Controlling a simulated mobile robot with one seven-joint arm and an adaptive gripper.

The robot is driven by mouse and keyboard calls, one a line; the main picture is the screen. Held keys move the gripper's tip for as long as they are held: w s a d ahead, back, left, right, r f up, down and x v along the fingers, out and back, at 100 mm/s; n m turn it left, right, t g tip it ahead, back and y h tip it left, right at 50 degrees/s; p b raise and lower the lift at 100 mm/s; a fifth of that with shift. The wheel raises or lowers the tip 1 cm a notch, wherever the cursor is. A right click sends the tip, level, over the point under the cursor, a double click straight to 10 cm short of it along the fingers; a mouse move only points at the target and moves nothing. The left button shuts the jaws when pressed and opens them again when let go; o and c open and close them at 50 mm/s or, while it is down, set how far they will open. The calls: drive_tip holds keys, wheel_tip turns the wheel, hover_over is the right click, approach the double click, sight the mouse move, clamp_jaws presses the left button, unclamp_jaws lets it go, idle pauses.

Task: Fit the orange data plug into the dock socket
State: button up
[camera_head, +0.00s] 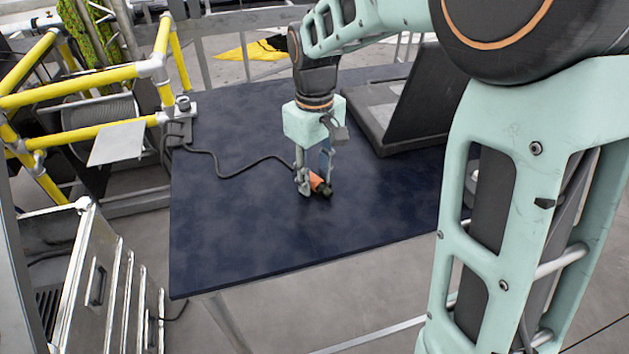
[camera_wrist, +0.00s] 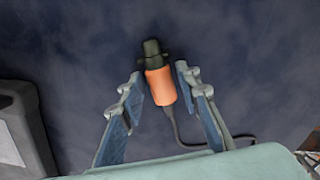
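The orange data plug (camera_head: 317,181) lies on the dark blue table, with a black end pointing away from its cable. In the wrist view the plug (camera_wrist: 161,87) lies between the fingertips of my gripper (camera_wrist: 159,78), with narrow gaps at its sides. My gripper (camera_head: 314,188) points down at the table and is open around the plug; contact with the plug is not visible. A black cable (camera_head: 228,172) runs from the plug to the table's left edge. I cannot make out the dock socket for certain.
An open dark laptop-like case (camera_head: 372,125) stands on the table (camera_head: 240,235) to the right of my gripper. A yellow pipe frame (camera_head: 85,84) with a cable reel stands at the left. Metal drawers (camera_head: 95,285) are at the lower left. The table's front is clear.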

clamp_jaws()
drive_tip(key=shift+r, duration=0.1)
